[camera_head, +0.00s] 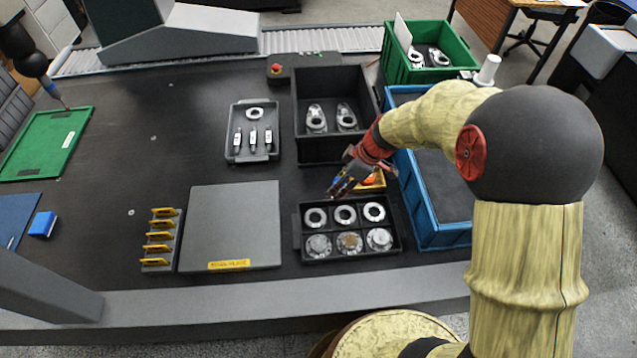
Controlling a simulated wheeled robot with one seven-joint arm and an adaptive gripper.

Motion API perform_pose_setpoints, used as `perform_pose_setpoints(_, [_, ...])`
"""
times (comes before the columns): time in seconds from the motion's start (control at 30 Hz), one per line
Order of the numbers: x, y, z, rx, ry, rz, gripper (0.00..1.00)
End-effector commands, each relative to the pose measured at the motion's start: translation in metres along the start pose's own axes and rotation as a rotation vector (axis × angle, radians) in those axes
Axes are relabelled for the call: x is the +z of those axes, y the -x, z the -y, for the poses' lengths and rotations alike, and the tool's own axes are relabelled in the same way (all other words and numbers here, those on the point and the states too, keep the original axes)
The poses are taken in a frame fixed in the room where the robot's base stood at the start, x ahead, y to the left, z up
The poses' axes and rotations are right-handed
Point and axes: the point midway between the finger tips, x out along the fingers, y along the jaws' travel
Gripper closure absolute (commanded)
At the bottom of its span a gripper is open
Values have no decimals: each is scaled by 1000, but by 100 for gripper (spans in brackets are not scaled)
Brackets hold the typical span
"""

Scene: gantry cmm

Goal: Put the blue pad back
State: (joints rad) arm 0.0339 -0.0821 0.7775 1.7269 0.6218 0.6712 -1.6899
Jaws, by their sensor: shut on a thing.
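My gripper (340,188) is shut above the far edge of a black compartment tray (298,237), beside a small yellow tray (379,186). A small patch of blue, which looks like the blue pad (337,181), shows at its fingers. The fingers hide most of it, so I cannot tell its full shape. The yellow tray is partly hidden by my gripper and holds something orange. A separate blue block (42,224) lies at the left, at the edge of a dark blue mat (14,218).
The compartment tray holds several metal rings and discs. A grey plate (232,225) and a rack with yellow tags (160,240) stand left of it. Behind are a grey parts tray (232,144) and a black bin (300,148). A blue crate (424,228) stands right. The table's left middle is clear.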

Motion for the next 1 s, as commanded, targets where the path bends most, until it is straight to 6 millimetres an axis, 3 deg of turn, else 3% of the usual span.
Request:
perform_pose_setpoints(0.3, [-34, -52, -47, 0, 1, 1, 98])
perform_pose_setpoints(0.5, [-40, -92, -66, 0, -1, 1, 98])
perform_pose_setpoints(0.83, [-44, -115, -79, 1, -3, 1, 98])
perform_pose_setpoints(1.0, [-36, -138, -80, 1, -2, 2, 98])
